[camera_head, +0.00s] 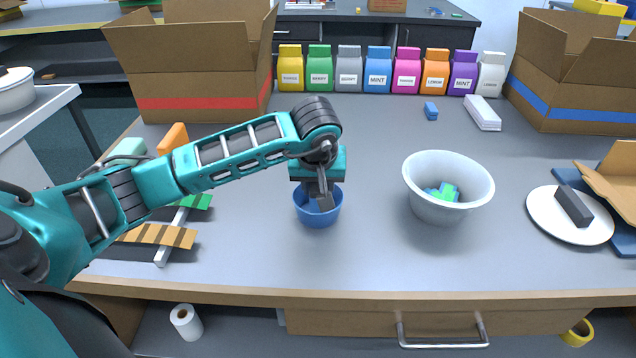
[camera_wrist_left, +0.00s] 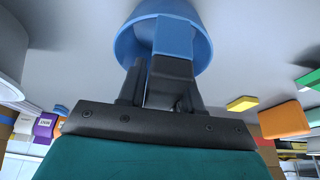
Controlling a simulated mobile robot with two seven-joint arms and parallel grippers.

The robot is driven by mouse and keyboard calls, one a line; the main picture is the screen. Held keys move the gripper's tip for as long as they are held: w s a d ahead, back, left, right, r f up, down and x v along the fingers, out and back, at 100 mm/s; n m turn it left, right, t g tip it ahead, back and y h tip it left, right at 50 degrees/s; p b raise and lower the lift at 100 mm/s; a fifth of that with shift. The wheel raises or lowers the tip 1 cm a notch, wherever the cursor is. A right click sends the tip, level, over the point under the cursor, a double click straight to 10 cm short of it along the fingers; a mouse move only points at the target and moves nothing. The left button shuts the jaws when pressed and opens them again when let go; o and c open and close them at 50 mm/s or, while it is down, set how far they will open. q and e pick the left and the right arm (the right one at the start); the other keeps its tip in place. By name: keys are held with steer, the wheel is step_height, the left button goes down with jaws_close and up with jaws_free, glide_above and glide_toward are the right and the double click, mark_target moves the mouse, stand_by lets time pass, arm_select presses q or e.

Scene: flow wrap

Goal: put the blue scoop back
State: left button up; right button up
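A round blue cup-shaped piece (camera_head: 318,212) sits upright on the grey table, in front of the middle. In the left wrist view a flat blue strip, the handle of the blue scoop (camera_wrist_left: 176,36), runs from inside the blue cup (camera_wrist_left: 128,45) back between my fingers. I cannot tell whether cup and strip are one piece. My left gripper (camera_head: 325,196) points down over the cup, and its fingers (camera_wrist_left: 153,85) close around the strip. The fingers partly hide it. My right gripper is in neither view.
A white bowl (camera_head: 425,204) with blue and green pieces stands to the right. A white plate (camera_head: 545,212) with a dark bar lies further right. Several coloured bags (camera_head: 378,70) line the back between cardboard boxes. The table between cup and bowl is clear.

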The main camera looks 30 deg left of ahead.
arm_select(q)
steer(key=o, duration=0.4)
steer(key=shift+r, duration=0.45)
steer(key=p+v, duration=0.1)
steer(key=v, duration=1)
steer(key=shift+s+d+r, duration=0.15)
steer(key=shift+r, duration=0.05)
